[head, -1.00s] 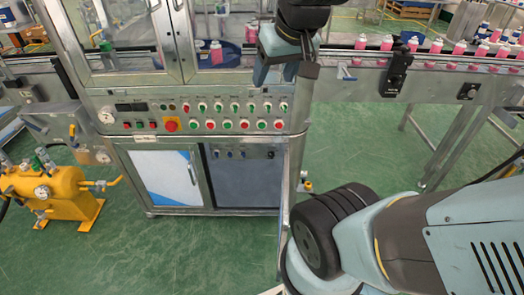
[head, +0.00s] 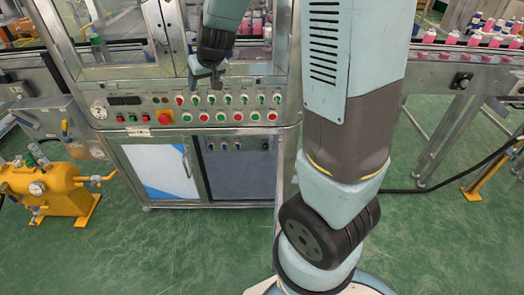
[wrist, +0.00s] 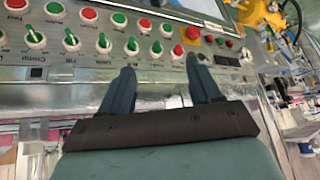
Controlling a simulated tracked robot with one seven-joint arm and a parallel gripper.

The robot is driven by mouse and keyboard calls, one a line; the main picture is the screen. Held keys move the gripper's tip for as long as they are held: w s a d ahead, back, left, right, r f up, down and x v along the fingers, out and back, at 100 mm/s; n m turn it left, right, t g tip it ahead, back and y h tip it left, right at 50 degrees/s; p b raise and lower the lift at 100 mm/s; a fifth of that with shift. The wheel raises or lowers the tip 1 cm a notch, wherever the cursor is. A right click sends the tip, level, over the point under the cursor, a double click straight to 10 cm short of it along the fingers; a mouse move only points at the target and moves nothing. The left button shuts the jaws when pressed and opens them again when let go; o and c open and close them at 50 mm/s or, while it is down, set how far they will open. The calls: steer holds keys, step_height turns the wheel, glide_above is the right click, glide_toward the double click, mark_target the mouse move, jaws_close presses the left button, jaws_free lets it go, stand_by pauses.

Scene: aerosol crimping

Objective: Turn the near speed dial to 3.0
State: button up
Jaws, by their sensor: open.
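A control panel (head: 200,113) on the machine carries rows of small knobs and coloured buttons. A dark dial box (head: 460,81) sits on the right conveyor's side, too small to read. No dial reading 3.0 is legible, and I cannot tell which control is the near speed dial. My gripper (head: 207,80) is above the panel's left-middle part. In the wrist view my gripper (wrist: 158,75) is open and empty. Its blue fingers are apart, with the panel's white-and-green knobs (wrist: 104,43) beyond them, apparently not touching.
A red emergency button on a yellow plate (head: 165,117) is at the panel's left. Pink cans (head: 475,41) line the conveyor at right. A yellow tank (head: 50,190) stands at left. The green floor before the cabinet is clear.

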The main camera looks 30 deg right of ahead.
steer(key=w+a+f+h, duration=0.1)
steer(key=w+f, duration=0.3)
steer(key=f, duration=0.3)
steer(key=w+a+f+h, duration=0.1)
steer(key=w+f, duration=0.3)
steer(key=f, duration=0.3)
steer(key=n+t+h, duration=0.5)
steer(key=n+h, duration=0.1)
steer(key=h, duration=0.6)
glide_toward(264, 148)
steer(key=x, duration=0.8)
steer(key=shift+w+d+r, duration=0.1)
steer(key=shift+d+r, duration=0.05)
steer(key=shift+d, duration=0.2)
steer(key=shift+a, duration=0.15)
steer(key=c, duration=1)
